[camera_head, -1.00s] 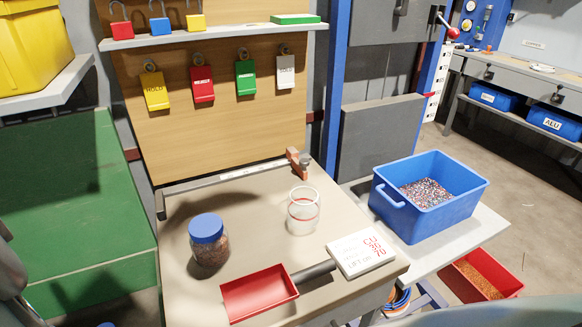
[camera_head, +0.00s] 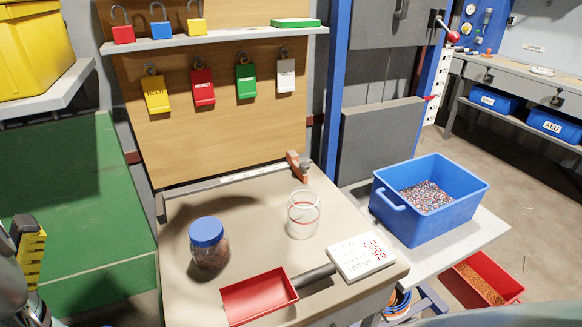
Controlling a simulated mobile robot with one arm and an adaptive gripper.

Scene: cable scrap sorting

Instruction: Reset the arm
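A grey part of my arm shows at the lower left edge of the head view. Beside it is a black and yellow piece that looks like part of my gripper (camera_head: 30,250), in front of the green surface. It is cut off by the picture edge, so I cannot see both fingertips or whether it is open or shut. Nothing held shows there. It is apart from the workbench (camera_head: 180,290) and the things on it.
On the workbench stand a blue-lidded jar (camera_head: 208,245), a clear cup (camera_head: 303,214), a red scoop (camera_head: 259,296) and a white labelled block (camera_head: 361,256). A blue bin (camera_head: 430,220) of granules stands right. A red bin (camera_head: 482,281) is lower. Coloured tags hang behind.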

